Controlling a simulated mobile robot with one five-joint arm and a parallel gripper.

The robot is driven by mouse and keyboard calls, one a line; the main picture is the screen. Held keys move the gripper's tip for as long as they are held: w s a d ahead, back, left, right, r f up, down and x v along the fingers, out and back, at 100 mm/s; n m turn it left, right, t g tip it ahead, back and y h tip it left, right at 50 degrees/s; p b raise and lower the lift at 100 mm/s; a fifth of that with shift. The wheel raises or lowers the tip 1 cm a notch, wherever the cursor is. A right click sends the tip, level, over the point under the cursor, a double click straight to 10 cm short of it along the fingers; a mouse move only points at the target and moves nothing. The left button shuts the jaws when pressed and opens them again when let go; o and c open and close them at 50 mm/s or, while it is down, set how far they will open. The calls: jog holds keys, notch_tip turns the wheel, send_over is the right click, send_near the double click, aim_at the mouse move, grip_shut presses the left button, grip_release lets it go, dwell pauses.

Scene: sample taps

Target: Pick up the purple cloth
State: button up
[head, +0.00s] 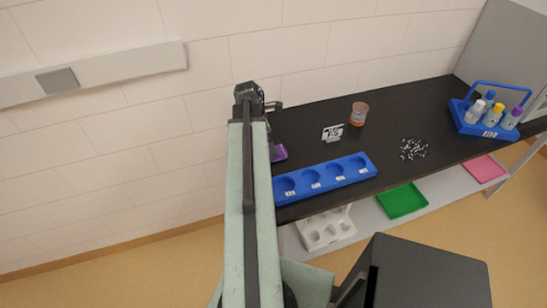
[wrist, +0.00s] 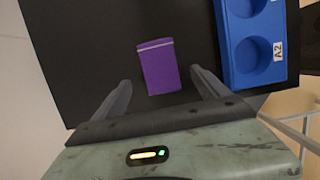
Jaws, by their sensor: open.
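The purple cloth (wrist: 159,68) lies on the black table top in the wrist view, a small folded rectangle with a pale stripe near its far edge. In the head view a part of the cloth (head: 279,153) shows just right of my arm; the rest is hidden behind the arm. My gripper (wrist: 162,82) is open and empty, its two fingers on either side of the cloth in the picture. The cloth's near edge appears between the fingers; I cannot tell the height above it. In the head view my gripper (head: 262,104) is at the table's left end.
A blue rack with round wells (head: 325,179) lies right of the cloth, close to the right finger in the wrist view. Farther right are a small sign (head: 332,133), an orange-rimmed cup (head: 359,114), scattered dark bits (head: 413,148) and a blue bottle carrier (head: 485,121). A wall stands behind.

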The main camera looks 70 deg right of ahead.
jog(key=b+x, duration=0.5)
jog(key=shift+s+d+f, duration=0.1)
jog(key=shift+s+f, duration=0.1)
jog(key=shift+f, duration=0.05)
jog(key=shift+r, duration=0.2)
jog(key=c, duration=1.4)
jog(key=shift+p, duration=0.3)
jog(key=shift+c, duration=0.2)
notch_tip(320, 180, up, 10)
jog(key=p, duration=1)
